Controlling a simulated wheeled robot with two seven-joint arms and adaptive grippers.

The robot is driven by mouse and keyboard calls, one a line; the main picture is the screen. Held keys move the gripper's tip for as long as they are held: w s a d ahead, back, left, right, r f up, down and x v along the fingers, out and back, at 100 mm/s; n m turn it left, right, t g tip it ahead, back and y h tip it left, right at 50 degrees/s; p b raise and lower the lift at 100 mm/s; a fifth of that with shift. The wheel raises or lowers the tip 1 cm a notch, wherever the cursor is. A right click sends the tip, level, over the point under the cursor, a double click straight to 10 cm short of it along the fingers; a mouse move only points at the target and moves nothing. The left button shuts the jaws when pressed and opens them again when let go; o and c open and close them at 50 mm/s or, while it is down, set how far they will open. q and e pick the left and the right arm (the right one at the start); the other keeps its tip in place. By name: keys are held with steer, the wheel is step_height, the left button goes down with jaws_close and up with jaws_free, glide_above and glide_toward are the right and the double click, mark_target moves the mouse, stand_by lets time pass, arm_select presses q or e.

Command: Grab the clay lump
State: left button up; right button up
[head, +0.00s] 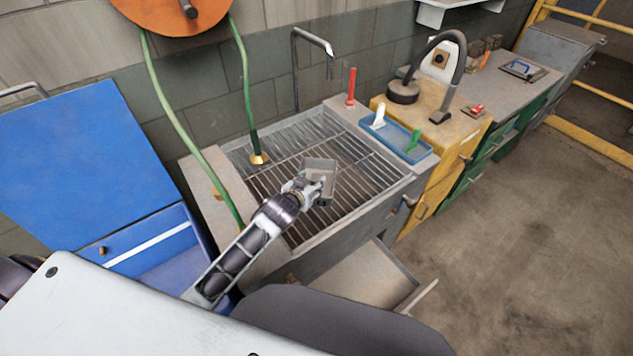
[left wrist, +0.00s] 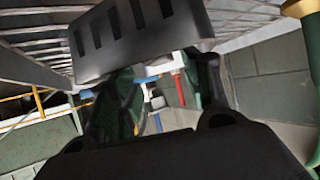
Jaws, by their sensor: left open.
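A grey block (head: 320,166) rests on the slatted grate of the sink in the head view. It looks like a hollow brick: in the left wrist view the block (left wrist: 140,38) shows a row of dark slots. My left gripper (head: 308,189) is open at the block's near side, partly covering it. In the left wrist view its fingers (left wrist: 163,88) are apart, with the block close in front; I cannot tell whether they touch. I cannot make out a clay lump in either view. My right gripper is not in view.
The sink grate (head: 268,188) is mostly bare around the block. A green hose (head: 172,110) with a brass nozzle hangs over the sink's left side. A faucet (head: 313,40) stands behind. A blue tray (head: 395,137) is to the right, and an open drawer (head: 365,280) juts out below.

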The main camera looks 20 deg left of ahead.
mark_target(317, 177)
arm_select(q)
steer(key=shift+w+f, duration=0.15)
steer(key=shift+w, duration=0.15)
steer(key=shift+p+x, duration=0.4)
steer(key=shift+x, duration=2.2)
steer(key=shift+c, duration=0.5)
steer(key=c, duration=0.9)
steer(key=shift+o, duration=0.2)
steer(key=shift+r, duration=5.05)
